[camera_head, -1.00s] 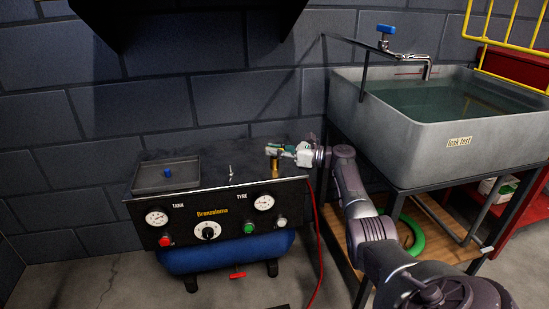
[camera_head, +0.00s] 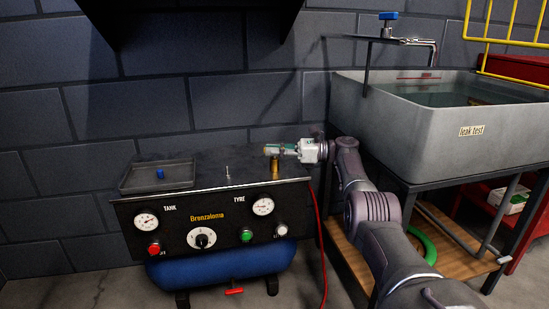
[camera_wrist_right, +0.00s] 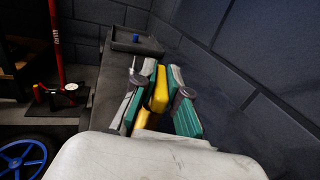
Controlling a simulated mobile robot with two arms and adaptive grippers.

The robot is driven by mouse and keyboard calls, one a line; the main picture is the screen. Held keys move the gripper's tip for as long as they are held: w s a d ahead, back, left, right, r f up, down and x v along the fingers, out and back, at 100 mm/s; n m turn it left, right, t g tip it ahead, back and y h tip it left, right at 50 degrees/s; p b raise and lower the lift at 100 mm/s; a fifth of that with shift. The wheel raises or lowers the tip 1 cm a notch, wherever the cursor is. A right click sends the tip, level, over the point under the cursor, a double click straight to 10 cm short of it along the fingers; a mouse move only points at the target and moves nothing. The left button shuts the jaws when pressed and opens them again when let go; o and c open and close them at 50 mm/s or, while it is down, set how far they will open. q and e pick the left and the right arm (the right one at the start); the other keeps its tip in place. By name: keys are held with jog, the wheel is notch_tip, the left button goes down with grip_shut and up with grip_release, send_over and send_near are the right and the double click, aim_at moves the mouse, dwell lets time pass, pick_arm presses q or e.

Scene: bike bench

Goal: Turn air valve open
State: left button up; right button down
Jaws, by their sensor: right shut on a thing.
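The air valve is a brass fitting (camera_head: 275,170) standing upright at the right end of the compressor's black top, with a yellow lever (camera_wrist_right: 159,90). My right gripper (camera_head: 272,151) comes in level from the right, just above the fitting. It also shows in the right wrist view (camera_wrist_right: 160,100), where its teal-padded fingers are closed around the yellow lever, one pad on each side. The fingers mostly hide the lever in the head view. The compressor (camera_head: 180,215) has two gauges, a dial and a blue tank below. My left gripper is not in view.
A grey tray (camera_head: 135,176) with a small blue part (camera_head: 160,173) lies on the compressor's left end. A short metal pin (camera_head: 228,172) stands mid-top. A red hose (camera_head: 318,240) hangs at the right. A grey leak-test sink (camera_head: 420,130) stands close to my right arm.

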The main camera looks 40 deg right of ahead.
dwell(0.5)
jog(key=c, duration=1.2)
grip_release()
notch_tip(320, 180, up, 10)
jog(key=shift+f, duration=0.1)
